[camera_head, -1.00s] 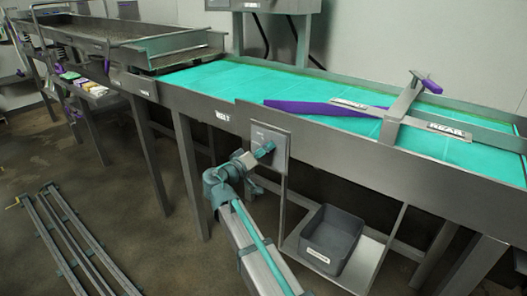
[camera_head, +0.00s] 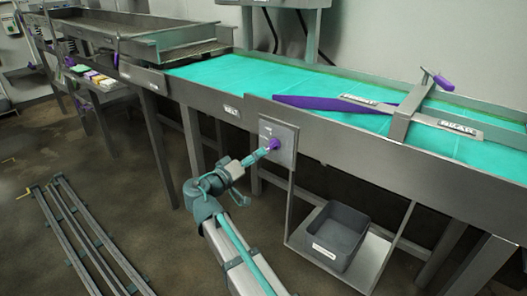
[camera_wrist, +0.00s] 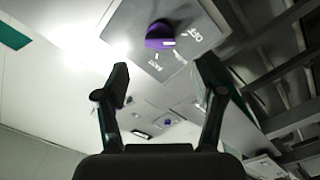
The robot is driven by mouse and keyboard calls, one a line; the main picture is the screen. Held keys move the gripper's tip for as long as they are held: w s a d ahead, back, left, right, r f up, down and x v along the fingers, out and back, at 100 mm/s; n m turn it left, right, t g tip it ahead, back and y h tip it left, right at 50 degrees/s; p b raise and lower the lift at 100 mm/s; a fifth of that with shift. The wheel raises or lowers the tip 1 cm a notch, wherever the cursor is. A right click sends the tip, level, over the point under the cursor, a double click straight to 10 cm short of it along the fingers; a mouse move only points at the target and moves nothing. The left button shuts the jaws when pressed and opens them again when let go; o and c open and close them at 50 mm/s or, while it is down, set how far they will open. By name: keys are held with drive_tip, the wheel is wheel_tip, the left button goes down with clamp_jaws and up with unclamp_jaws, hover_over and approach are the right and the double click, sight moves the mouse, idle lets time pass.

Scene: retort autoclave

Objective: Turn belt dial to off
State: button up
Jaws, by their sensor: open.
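The belt dial (camera_head: 274,144) is a purple knob on a grey control panel (camera_head: 287,149) on the front of the conveyor. My gripper (camera_head: 263,153) is just in front and to the left of it in the head view. In the wrist view, the dial (camera_wrist: 159,33) shows beyond the open fingers of my gripper (camera_wrist: 163,72), above the gap between the tips. The dial carries a white mark at its lower right, and white lettering lies around it. The fingers hold nothing. Whether they touch the dial cannot be told from the head view.
The teal conveyor belt (camera_head: 225,71) runs above the panel, with a purple diverter bar (camera_head: 330,103) across it. A dark grey bin (camera_head: 338,232) sits on a low shelf right of my arm. Metal rails (camera_head: 88,240) lie on the floor at left.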

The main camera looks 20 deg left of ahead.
drive_tip(key=shift+v, duration=1.5)
